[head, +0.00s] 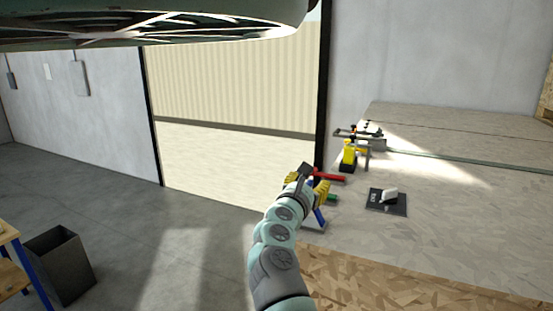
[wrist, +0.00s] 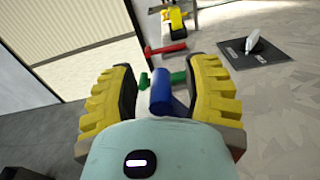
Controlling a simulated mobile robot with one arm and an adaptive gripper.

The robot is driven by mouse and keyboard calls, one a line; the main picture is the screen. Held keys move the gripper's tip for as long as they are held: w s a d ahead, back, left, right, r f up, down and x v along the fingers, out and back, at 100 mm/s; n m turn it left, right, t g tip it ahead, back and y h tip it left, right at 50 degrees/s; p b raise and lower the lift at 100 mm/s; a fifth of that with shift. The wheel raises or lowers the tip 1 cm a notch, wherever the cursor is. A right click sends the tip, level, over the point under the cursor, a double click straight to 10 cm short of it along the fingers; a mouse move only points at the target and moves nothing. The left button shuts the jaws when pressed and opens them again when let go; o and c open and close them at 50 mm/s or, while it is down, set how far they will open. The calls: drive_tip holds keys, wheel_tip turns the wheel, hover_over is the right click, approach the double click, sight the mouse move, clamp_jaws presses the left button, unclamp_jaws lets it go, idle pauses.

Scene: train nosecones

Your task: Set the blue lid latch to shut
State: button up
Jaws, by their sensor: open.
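A blue lever-like handle, which I take for the blue lid latch (head: 320,216), is at the near left edge of the worktop, partly hidden by my arm. In the wrist view its blue cylinder (wrist: 165,88) lies between the two yellow fingers. My gripper (wrist: 163,66) is open, with one finger on each side of the blue part and visible gaps at the upper end. It also shows in the head view (head: 308,181). Whether any finger touches the blue part, and the latch's lower end, are hidden behind the gripper body.
A green handle (wrist: 167,78) and a red handle (head: 328,176) stand just beyond the blue one. A yellow clamp-like device (head: 348,155) is further back. A black plate with a white lever (head: 385,207) lies to the right. The worktop's right side (head: 480,220) is clear.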

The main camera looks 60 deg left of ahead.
clamp_jaws()
drive_tip(key=shift+w, duration=0.1)
idle(0.3)
